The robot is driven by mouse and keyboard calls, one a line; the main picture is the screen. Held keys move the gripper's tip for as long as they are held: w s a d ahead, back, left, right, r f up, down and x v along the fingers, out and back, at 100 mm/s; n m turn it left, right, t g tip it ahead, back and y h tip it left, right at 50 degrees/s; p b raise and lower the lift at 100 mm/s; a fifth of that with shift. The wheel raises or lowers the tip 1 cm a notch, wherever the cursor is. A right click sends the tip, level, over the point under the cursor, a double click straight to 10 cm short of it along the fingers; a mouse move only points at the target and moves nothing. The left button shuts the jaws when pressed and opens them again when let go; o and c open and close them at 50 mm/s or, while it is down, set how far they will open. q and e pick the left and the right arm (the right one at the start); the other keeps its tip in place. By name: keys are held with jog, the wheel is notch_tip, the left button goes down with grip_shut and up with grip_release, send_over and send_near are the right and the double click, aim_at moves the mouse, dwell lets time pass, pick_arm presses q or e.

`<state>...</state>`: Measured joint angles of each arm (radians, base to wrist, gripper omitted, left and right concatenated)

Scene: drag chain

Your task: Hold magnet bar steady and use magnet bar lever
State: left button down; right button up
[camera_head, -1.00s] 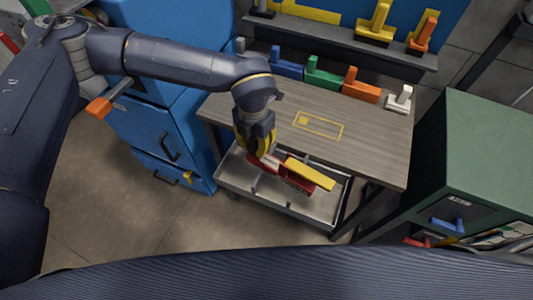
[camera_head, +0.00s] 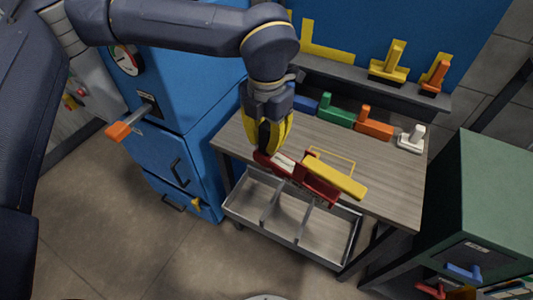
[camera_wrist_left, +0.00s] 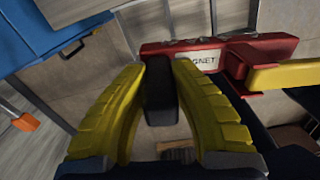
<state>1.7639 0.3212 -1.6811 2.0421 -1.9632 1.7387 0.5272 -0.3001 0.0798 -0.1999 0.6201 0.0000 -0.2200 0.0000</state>
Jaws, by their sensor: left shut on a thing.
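The red magnet bar (camera_head: 319,190) is at the front edge of the workbench, above the open tray. It carries a white label, which reads in part "GNET" in the left wrist view (camera_wrist_left: 165,51). Its long yellow lever (camera_head: 335,179) extends to the right and also shows in the left wrist view (camera_wrist_left: 290,75). My left gripper (camera_head: 267,150) points down with its yellow fingers shut on the magnet bar's left end. In the left wrist view a dark grip piece (camera_wrist_left: 160,90) sits between the fingers. My right gripper is not in view.
The divided metal tray (camera_head: 330,235) below looks empty. The wooden workbench (camera_head: 385,180) has a yellow outline and a row of coloured blocks at the back. A blue cabinet (camera_head: 160,155) with a protruding orange-tipped handle stands left; a green-topped cabinet (camera_head: 500,190) stands right.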

aim_at(267, 160)
pick_arm(q)
notch_tip(267, 160, up, 3)
jog(key=shift+f, duration=0.1)
jog(key=shift+s+f, duration=0.15)
jog(key=shift+s, duration=0.05)
jog(key=f, duration=0.3)
jog(key=s+f, duration=0.1)
jog(key=f, duration=0.2)
jog(key=s+f, duration=0.1)
jog(key=f, duration=0.3)
jog(key=shift+s, duration=0.1)
notch_tip(267, 160, down, 8)
jog(key=w, duration=0.2)
jog(key=shift+w+r, duration=0.25)
jog(key=shift+w, duration=0.05)
jog(key=shift+f, duration=0.5)
dwell(0.3)
